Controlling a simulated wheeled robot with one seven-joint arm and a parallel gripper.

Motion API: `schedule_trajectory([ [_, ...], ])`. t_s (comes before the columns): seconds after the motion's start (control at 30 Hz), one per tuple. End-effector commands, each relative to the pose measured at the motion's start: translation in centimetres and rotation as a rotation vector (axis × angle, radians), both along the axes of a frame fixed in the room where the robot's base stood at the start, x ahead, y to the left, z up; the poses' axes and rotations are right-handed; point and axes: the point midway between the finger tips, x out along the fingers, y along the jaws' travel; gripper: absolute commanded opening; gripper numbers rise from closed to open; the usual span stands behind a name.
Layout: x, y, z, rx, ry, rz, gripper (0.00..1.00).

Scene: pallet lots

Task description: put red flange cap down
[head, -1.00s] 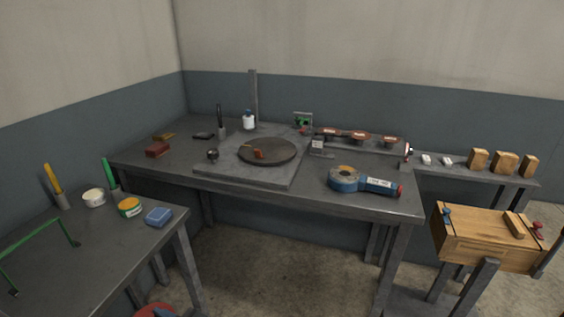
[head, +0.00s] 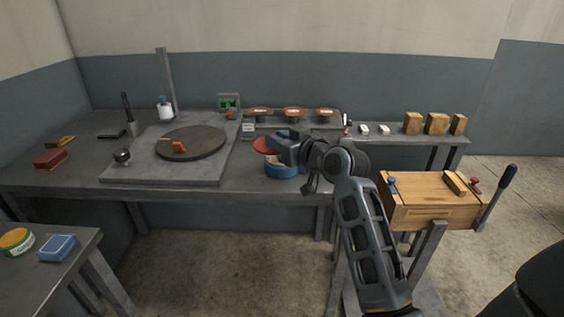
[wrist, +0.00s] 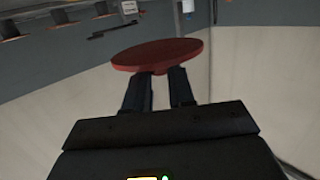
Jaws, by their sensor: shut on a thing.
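The red flange cap (head: 266,146) is a flat red disc held by my gripper (head: 283,147), above the right part of the main grey bench (head: 120,182). In the wrist view the cap (wrist: 157,54) spans the tips of both dark fingers, and my gripper (wrist: 162,88) is shut on its underside stem. In the head view my gripper and arm partly hide a blue round tool (head: 283,170) just below the cap. I cannot tell the exact gap between the cap and the tool.
A dark round plate (head: 205,146) with a small orange piece (head: 179,147) lies on a grey slab left of my gripper. Several brown-topped parts stand in a rack (head: 275,121) behind. A wooden box (head: 430,208) stands at right.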

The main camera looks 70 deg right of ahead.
Motion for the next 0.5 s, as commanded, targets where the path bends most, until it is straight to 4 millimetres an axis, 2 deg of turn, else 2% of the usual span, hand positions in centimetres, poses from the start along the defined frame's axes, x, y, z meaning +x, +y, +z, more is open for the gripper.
schedule_trajectory([
  [0.03,-2.2,-1.8,0.8,-0.004,-0.002,-0.051,0.0],
  [0.1,-4.6,-3.6,1.8,-0.004,-0.002,-0.108,0.0],
  [0.23,-8.3,-5.8,3.1,-0.002,0.0,-0.191,0.0],
  [0.37,-10.2,-6.7,3.9,-0.001,-0.001,-0.236,0.0],
  [0.5,-9.6,-6.9,3.4,0.002,0.0,-0.246,0.0],
])
